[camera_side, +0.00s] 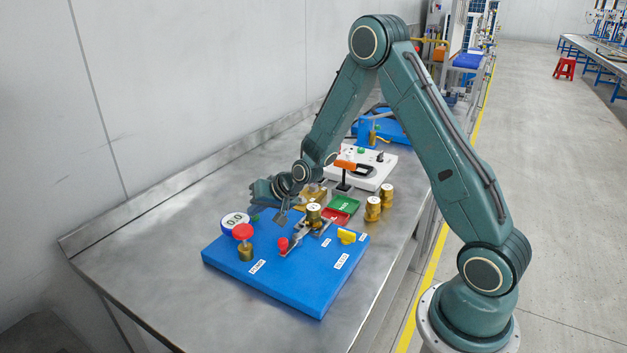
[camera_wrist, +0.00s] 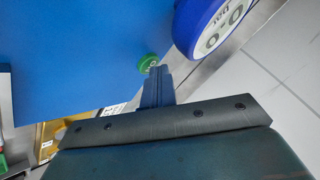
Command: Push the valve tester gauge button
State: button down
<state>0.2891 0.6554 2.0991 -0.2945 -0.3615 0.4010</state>
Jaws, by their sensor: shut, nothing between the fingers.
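The valve tester is a blue board (camera_side: 300,285) with a round gauge (camera_side: 235,222) at its far left corner, reading 0.0. A small green button (camera_side: 255,217) is beside the gauge. In the wrist view, the green button (camera_wrist: 146,60) lies right at my fingertips, with the blue-rimmed gauge (camera_wrist: 217,30) to its right. My gripper (camera_side: 281,219) is shut and empty, hanging over the board to the right of the button in the side view. In the wrist view my gripper (camera_wrist: 158,70) partly overlaps the button's edge; I cannot tell whether they touch.
A red knob (camera_side: 243,232) on a brass stem stands in front of the gauge. A clamp with a brass part (camera_side: 313,213) and a yellow handle (camera_side: 347,236) are on the board. The front left table is clear.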

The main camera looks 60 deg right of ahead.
aim_at(258, 217)
jog(key=shift+r, duration=0.55)
dwell(0.4)
jog(key=shift+r, duration=2.9)
